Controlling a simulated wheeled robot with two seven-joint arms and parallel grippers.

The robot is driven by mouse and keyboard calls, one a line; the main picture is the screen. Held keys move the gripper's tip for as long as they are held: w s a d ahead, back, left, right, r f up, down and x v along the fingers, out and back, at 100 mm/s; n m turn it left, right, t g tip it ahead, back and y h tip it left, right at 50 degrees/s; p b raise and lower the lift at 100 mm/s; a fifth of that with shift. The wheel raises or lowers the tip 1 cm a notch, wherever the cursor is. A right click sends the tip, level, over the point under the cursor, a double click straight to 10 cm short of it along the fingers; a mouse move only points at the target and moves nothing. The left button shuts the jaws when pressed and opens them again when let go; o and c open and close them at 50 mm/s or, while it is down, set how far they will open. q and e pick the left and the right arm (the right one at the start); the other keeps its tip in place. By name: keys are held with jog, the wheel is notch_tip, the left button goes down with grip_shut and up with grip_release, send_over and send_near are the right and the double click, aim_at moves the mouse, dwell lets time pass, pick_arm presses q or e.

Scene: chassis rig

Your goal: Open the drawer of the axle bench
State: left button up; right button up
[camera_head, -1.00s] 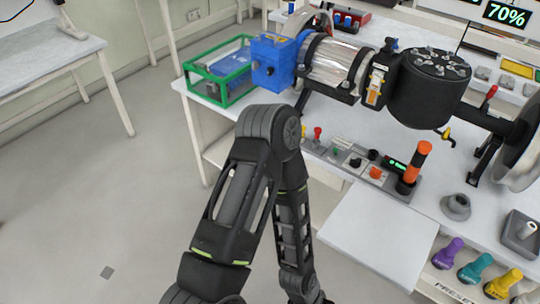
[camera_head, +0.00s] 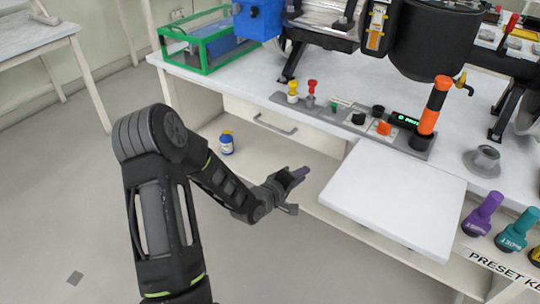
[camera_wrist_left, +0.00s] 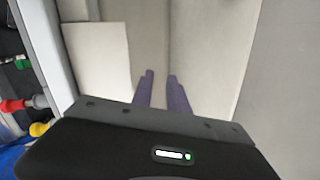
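The axle bench (camera_head: 330,75) has a pale drawer (camera_head: 315,138) under its top, with a grey bar handle (camera_head: 275,125). The drawer front looks flush with the bench, so it appears closed. My left gripper (camera_head: 295,190) is in front of the bench, below and slightly right of the handle, and apart from it. In the left wrist view its two purple fingers (camera_wrist_left: 160,92) stand apart with nothing between them. I cannot make out the handle in that view. My right gripper is not in view.
A blue bottle (camera_head: 226,143) stands on the lower shelf. A control strip (camera_head: 350,122) lies above the drawer. Floor at left is clear.

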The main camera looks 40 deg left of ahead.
pick_arm(q)
jog(key=a+r+n+t+y+b, duration=0.1)
jog(key=a+r+n+t+b, duration=0.15)
jog(key=a+b, duration=0.55)
jog(key=t+b, duration=0.2)
jog(key=t, duration=0.1)
send_near(270, 126)
jog(key=w, duration=0.2)
jog(key=shift+w+a+f+n, duration=0.1)
jog(key=shift+w+n, duration=0.15)
jog(key=shift+n, duration=0.2)
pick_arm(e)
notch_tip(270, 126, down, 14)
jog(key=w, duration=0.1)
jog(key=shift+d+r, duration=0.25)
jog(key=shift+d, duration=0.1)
pick_arm(q)
jog(key=w, duration=0.2)
jog(key=w+r+b, duration=0.1)
jog(key=w, duration=0.2)
jog(key=w+b, duration=0.1)
jog(key=w, duration=0.1)
jog(key=shift+w+a+r, duration=0.1)
jog(key=shift+w+r, duration=0.1)
jog(key=shift+w, duration=0.15)
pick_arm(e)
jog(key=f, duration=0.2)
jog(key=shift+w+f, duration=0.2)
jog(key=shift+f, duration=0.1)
